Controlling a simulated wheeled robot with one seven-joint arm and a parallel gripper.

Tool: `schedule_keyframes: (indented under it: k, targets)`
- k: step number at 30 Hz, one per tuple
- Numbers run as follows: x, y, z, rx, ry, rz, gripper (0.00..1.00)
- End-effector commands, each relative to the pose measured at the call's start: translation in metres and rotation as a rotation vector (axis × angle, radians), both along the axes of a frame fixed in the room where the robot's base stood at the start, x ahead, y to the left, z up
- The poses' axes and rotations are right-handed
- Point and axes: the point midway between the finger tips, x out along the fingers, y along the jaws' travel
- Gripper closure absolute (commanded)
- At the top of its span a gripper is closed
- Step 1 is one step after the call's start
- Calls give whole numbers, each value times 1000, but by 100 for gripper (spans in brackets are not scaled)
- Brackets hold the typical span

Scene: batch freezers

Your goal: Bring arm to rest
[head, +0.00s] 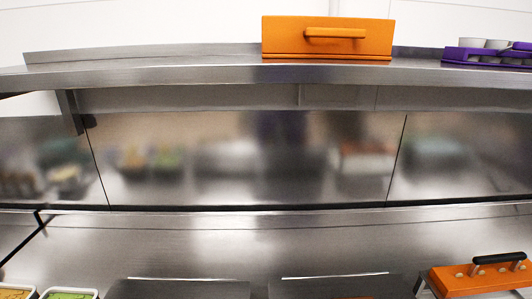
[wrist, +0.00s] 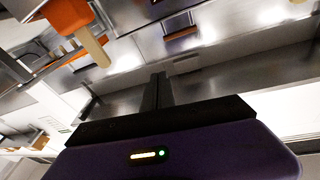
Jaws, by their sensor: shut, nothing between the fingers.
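My gripper (wrist: 159,78) shows in the wrist view as two dark fingers close together in the middle of the picture. It is shut and holds nothing. The purple wrist housing with a lit yellow-green strip fills the bottom of that view. The fingers touch nothing that I can see; metal surfaces stand behind them. My arm and gripper do not show in the head view.
A steel shelf (head: 180,71) carries an orange box (head: 328,37) and a purple tray (head: 470,56) with metal cups. Below, an orange lid with a black handle (head: 499,258) and food pans (head: 70,293) stand on the counter. An orange object (wrist: 66,15) shows tilted in the wrist view.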

Motion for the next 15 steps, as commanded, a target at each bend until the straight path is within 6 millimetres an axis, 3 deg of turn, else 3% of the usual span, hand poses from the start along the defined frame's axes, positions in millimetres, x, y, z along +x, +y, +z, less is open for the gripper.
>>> schedule_keyframes:
  k: [3,9,15]
  targets:
    - [-42,-3,-34,-28,144,22,100]
    - [-105,-9,-72,-90,341,77,100]
    - [-143,-6,-92,-118,453,137,100]
